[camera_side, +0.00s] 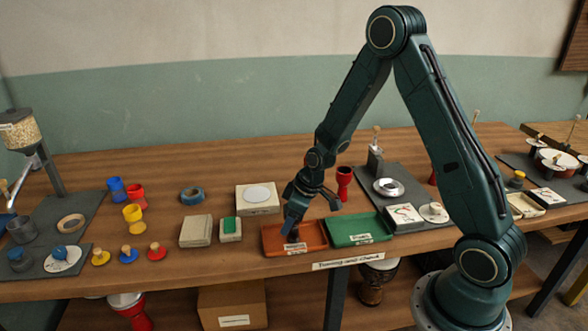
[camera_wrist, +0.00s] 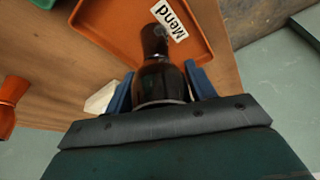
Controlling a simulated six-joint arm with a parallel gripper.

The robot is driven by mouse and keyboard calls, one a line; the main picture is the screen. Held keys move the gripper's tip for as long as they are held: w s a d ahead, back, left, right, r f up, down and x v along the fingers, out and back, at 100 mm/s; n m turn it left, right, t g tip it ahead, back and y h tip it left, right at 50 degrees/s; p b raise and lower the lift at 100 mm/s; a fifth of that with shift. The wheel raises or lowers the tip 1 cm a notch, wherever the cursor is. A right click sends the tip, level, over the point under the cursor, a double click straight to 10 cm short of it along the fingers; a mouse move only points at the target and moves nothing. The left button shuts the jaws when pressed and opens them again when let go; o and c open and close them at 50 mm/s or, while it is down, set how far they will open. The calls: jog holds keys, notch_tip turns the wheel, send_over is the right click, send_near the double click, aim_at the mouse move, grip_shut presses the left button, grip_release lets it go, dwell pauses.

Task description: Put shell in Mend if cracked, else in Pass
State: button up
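A dark brown goblet-shaped shell (camera_wrist: 160,80) sits between the blue fingers of my gripper (camera_wrist: 160,88) in the wrist view, and the fingers close on its sides. Its narrow end points to the Mend label. No crack shows on the side I see. In the side view my gripper (camera_side: 291,226) is low over the orange Mend tray (camera_side: 313,236), and its fingers hide the shell. The Mend tray also shows in the wrist view (camera_wrist: 112,30). I cannot tell whether the shell touches the tray floor. The green tray (camera_side: 345,229) stands right of it; its label is too small to read.
A red goblet shell (camera_side: 344,178) stands behind the trays. A white-topped box (camera_side: 258,203) and small pale blocks (camera_side: 196,231) stand left of the orange tray.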

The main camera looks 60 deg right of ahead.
jog(key=shift+o, duration=1.1)
jog(key=shift+r, duration=0.2)
jog(key=shift+r, duration=0.15)
jog(key=v, duration=1.1)
jog(key=shift+s+r, duration=0.15)
jog(key=shift+r, duration=0.15)
